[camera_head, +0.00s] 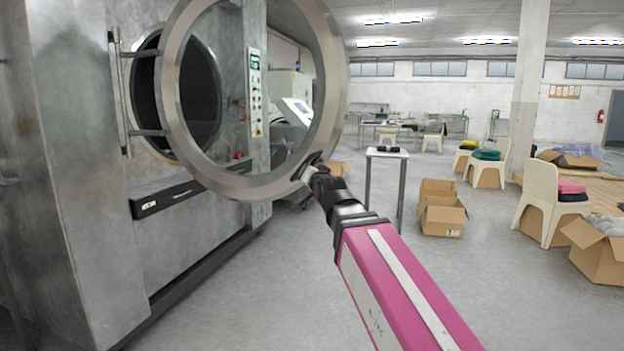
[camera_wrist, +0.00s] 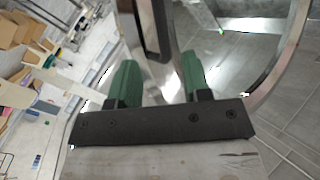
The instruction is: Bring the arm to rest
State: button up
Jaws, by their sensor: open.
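My gripper (camera_wrist: 157,82) shows in the wrist view with its two green fingers apart. Part of the washer door's metal rim and a dark handle-like piece (camera_wrist: 152,30) lie beyond and between the fingers. I cannot tell whether they touch. In the head view my pink arm reaches up from the lower right, and its black end, with my gripper (camera_head: 306,174), is at the lower right of the round door ring (camera_head: 335,75). The door stands swung open from the grey washer (camera_head: 85,190). The fingertips are small and partly hidden there.
A small table (camera_head: 388,154) stands behind the arm. Cardboard boxes (camera_head: 443,217) and white chairs (camera_head: 541,190) stand to the right. A control panel (camera_head: 255,92) is on the washer front. The grey floor between washer and boxes is mostly clear.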

jog(key=d+f+n+g+h, duration=0.15)
jog(key=d+f+g, duration=0.35)
jog(key=f, duration=0.9)
jog(key=d+f+g+h, duration=0.25)
jog(key=d+f, duration=0.45)
jog(key=f, duration=0.6)
jog(key=s+d+f+g+h, duration=0.1)
jog(key=s+d+f+g, duration=0.3)
jog(key=f, duration=0.8)
jog(key=s+d+f+g+h, duration=0.1)
jog(key=s+d+f+g, duration=0.4)
jog(key=s+d+f, duration=0.4)
notch_tip(320, 180, down, 3)
jog(key=shift+s+d+f+n, duration=0.25)
jog(key=shift+s+n, duration=0.2)
jog(key=shift+s, duration=0.5)
